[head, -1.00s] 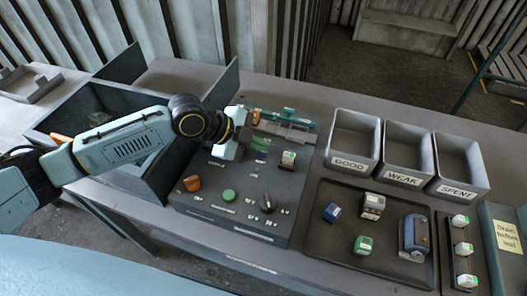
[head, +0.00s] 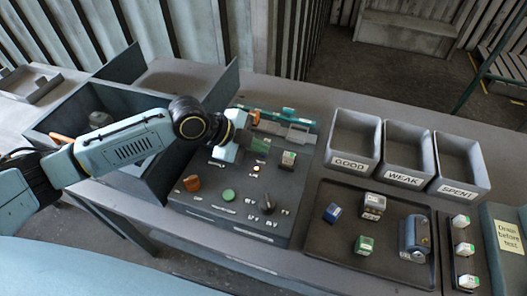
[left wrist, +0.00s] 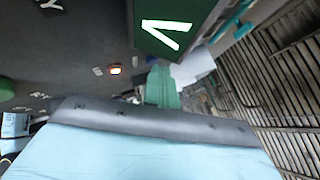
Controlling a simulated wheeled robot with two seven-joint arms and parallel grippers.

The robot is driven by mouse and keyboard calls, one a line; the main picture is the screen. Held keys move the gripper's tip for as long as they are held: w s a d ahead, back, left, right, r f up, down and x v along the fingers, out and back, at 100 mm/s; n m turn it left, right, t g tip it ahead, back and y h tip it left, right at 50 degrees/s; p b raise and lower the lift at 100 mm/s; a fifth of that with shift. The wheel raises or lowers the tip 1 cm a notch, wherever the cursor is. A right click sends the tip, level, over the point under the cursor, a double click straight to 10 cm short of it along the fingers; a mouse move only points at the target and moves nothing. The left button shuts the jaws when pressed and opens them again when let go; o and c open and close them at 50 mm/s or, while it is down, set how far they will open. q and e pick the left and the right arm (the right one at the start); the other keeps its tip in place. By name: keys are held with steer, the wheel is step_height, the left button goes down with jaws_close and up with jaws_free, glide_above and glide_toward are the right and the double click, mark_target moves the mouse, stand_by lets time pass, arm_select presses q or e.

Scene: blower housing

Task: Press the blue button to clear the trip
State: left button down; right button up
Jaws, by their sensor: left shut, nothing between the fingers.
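I cannot make out a blue button in either view; my left gripper hides part of the panel. My left gripper (head: 229,153) is shut and empty, low over the panel's back left part. Whether its tips touch anything is unclear. My right gripper is not in view.
Grey bins marked GOOD (head: 349,163), WEAK (head: 403,180) and SPENT (head: 458,190) stand to the right. A dark tray (head: 335,240) with small blocks lies before them. An open-topped dark box (head: 150,185) borders the panel's left side.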

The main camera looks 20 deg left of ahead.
mark_target(258, 157)
arm_select(q)
steer(key=shift+r+p, duration=0.85)
steer(key=shift+p, duration=0.05)
steer(key=shift+r, duration=0.1)
step_height(258, 157, up, 5)
steer(key=p, duration=0.4)
steer(key=shift+s, duration=0.1)
